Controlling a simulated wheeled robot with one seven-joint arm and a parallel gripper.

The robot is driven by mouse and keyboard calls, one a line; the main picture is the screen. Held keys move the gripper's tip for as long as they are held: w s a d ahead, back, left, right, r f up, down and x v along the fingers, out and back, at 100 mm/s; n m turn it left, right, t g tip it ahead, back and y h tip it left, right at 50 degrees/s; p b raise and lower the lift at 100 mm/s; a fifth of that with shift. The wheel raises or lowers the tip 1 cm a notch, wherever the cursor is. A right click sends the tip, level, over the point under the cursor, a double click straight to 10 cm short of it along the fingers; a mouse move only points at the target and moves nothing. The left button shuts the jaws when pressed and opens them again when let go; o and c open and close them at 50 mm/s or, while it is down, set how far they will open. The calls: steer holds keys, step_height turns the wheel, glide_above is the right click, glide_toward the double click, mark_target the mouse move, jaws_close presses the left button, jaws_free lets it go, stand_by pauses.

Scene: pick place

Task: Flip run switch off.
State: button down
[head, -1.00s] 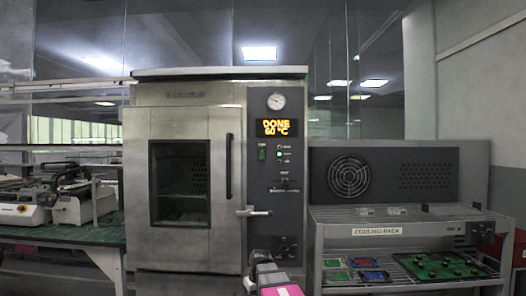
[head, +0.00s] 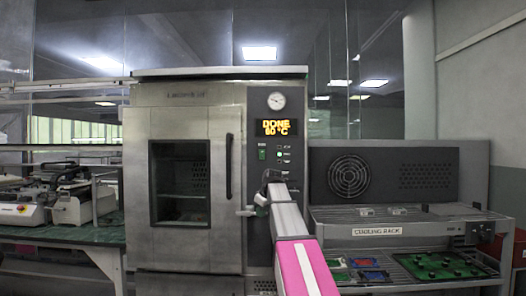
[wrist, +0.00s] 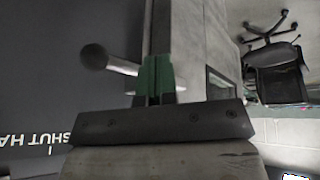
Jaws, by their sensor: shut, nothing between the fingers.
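The run switch (head: 262,154) is a small green rocker on the dark control panel (head: 259,110) of the oven, left of the small indicator lights. Its on or off position is too small to tell. My gripper (head: 262,198) is below the switch, in front of the lower panel near the door latch handle. In the wrist view my gripper (wrist: 154,78) shows its green fingers close together with nothing between them. The latch handle (wrist: 95,57), a round-ended metal lever, appears beside the fingers there. Whether they touch cannot be told. The switch is not seen in the wrist view.
The oven door (head: 180,120) appears shut. The amber display (head: 276,127) reads DONE 60 °C. A cooling rack (head: 400,232) with several coloured boards stands at the right. A green bench (head: 60,234) with equipment stands at the left.

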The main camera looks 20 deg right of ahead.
mark_target(260, 154)
steer(key=d+r+n+t, duration=0.1)
steer(key=d+r+n, duration=0.1)
steer(key=r, duration=1.5)
steer(key=d+r+n+t, duration=0.1)
steer(key=d+r+n, duration=0.1)
steer(key=r, duration=1.5)
steer(key=shift+s+d+r+n+y, duration=0.2)
steer(key=shift+s+d+n+y, duration=0.15)
steer(key=shift+n, duration=0.35)
steer(key=w+f, duration=0.2)
steer(key=w+a+f, duration=0.1)
steer(key=w+f, duration=0.4)
steer(key=w, duration=0.1)
steer(key=shift+w+a+f, duration=0.2)
steer(key=shift+a, duration=0.2)
steer(key=shift+w+d, duration=0.2)
steer(key=shift+w, duration=0.4)
steer(key=shift+w+r, duration=0.15)
steer(key=shift+w, duration=0.1)
steer(key=shift+d+r, duration=0.1)
